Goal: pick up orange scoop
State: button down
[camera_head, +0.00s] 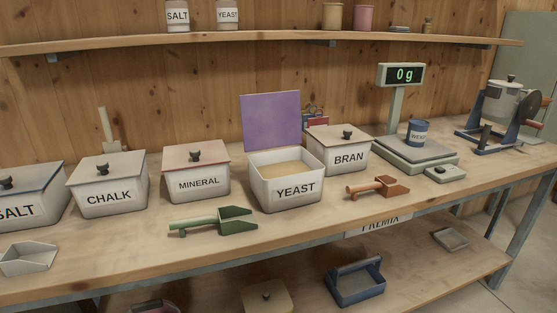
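The orange-brown scoop (380,187) lies on the wooden bench top, in front of the BRAN bin. Its handle points left and its open pan lies to the right. Nothing touches it that I can see. My gripper is not in this view, so its state does not show.
The open YEAST bin (287,190) with its purple lid raised stands left of the scoop, and the BRAN bin (340,148) stands behind it. A green scoop (222,221) lies further left. A scale (415,151) bearing a blue cup (418,134) stands behind right.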

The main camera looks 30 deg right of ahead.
aim_at(386, 186)
jog(key=z, duration=1.5)
